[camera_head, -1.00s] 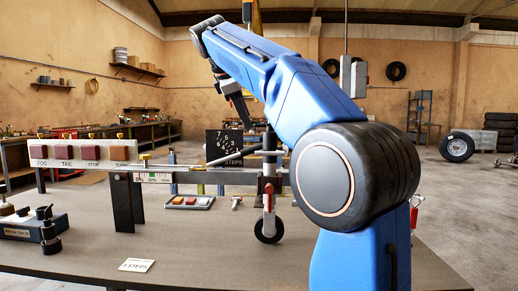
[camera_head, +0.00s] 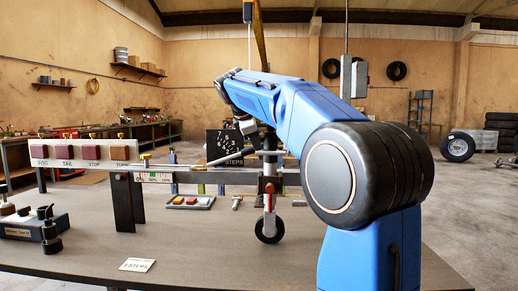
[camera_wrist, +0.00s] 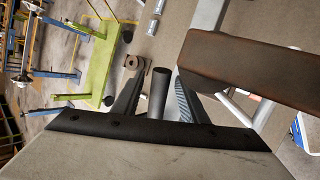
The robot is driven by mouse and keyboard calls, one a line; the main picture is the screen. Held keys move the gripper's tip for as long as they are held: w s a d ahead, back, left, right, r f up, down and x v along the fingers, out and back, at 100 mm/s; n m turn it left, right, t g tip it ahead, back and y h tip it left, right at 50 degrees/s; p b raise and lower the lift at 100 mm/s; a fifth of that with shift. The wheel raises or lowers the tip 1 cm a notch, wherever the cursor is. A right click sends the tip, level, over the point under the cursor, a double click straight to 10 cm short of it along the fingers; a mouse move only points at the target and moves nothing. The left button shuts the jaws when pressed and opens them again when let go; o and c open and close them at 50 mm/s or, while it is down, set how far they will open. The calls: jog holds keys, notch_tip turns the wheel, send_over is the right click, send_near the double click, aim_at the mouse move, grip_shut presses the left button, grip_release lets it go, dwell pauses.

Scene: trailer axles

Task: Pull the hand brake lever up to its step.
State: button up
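The hand brake lever (camera_head: 225,156) is a grey rod in the head view, slanting up to the right beside the dial board. The black dial board (camera_head: 224,142) carries white numbers and the word STEPS. A card (camera_head: 137,265) on the table reads "3 STEPS". My gripper (camera_wrist: 158,74) shows in the wrist view with its two dark ridged fingers apart. A dark round bar (camera_wrist: 158,96), seemingly the lever's grip, stands between them with gaps at its sides. In the head view my wrist is just above the lever; my fingertips are hard to make out there.
The drawbar (camera_head: 210,177) runs across the table with a jockey wheel (camera_head: 269,229) below it. A light panel (camera_head: 85,153) stands left. A small tray (camera_head: 190,202) lies behind. A brown beam (camera_wrist: 250,70) is close to my right finger in the wrist view.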

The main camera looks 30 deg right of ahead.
grip_shut()
jog(key=shift+w+a+r+n+g+h, duration=0.15)
jog(key=shift+w+a+r+g+h, duration=0.15)
jog(key=shift+r, duration=0.45)
jog(key=shift+w+a+r+n+g+h, duration=0.1)
jog(key=shift+w+a+r+n+h, duration=0.1)
jog(key=shift+a+r+h, duration=0.4)
jog(key=shift+w+a+r+n+g+h, duration=0.1)
jog(key=shift+w+r+n+g+h, duration=0.1)
jog(key=shift+r, duration=0.7)
grip_release()
jog(key=shift+r, duration=0.1)
jog(key=v, duration=1.7)
jog(key=shift+a, duration=0.15)
